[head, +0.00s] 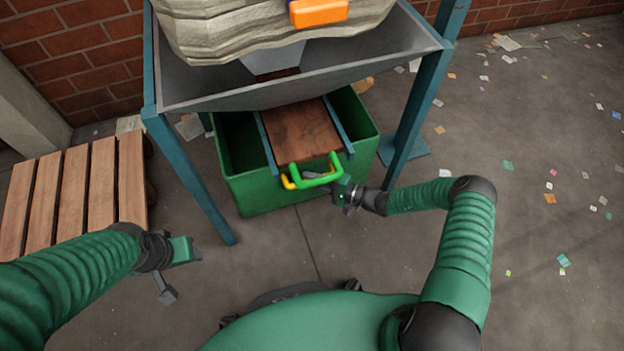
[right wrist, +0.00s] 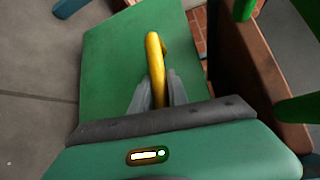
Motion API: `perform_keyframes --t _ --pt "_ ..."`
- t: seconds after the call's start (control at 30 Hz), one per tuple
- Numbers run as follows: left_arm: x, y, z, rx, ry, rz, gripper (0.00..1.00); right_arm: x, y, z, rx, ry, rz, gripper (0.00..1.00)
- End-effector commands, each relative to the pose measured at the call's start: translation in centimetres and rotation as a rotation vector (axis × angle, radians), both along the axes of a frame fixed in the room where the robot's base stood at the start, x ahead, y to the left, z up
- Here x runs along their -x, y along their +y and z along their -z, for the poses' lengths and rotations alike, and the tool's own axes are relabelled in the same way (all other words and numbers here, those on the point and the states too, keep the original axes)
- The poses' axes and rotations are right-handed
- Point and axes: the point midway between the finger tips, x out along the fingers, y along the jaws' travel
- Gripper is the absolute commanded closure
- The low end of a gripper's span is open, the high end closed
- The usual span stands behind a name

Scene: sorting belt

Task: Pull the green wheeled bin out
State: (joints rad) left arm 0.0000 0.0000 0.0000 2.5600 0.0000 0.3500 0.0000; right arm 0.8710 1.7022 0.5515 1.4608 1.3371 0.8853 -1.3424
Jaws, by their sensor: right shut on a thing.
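The green bin (head: 262,195) stands on the floor under a grey hopper, between blue-green legs. A yellow handle (head: 287,182) sits at its front top edge, partly hidden by a green handle above. The right wrist view shows the yellow handle (right wrist: 155,52) between the fingers of my right gripper (right wrist: 154,92), shut on it, with the bin's green face (right wrist: 112,50) behind. In the head view my right gripper (head: 320,180) reaches the handle from the right. My left gripper (head: 168,290) hangs away from the bin at lower left; its jaw opening is unclear. The bin's wheels are hidden.
A brown wooden board (head: 302,130) with a green handle (head: 318,178) lies between rails above the bin. The hopper (head: 410,45) holds a pale sack-like load and an orange item (head: 318,11). A slatted wooden pallet (head: 75,190) is left. Floor in front is clear; scraps lie right.

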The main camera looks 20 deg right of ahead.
Motion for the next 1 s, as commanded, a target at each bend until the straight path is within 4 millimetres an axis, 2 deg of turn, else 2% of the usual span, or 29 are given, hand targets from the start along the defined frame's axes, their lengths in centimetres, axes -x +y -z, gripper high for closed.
perform_keyframes --t 0.73,0.87,1.0 --pt "0.0 0.0 -0.1 0.000 0.000 0.000 0.48 0.3 0.0 0.4 0.005 0.009 0.000 1.00" --pt "0.0 0.0 -0.9 0.000 0.000 0.000 0.48 1.2 -0.1 0.2 0.005 0.011 0.000 1.00" --pt "0.0 0.0 -2.8 0.000 0.000 0.000 0.48 3.4 -0.2 -0.2 0.003 0.013 0.002 1.00"
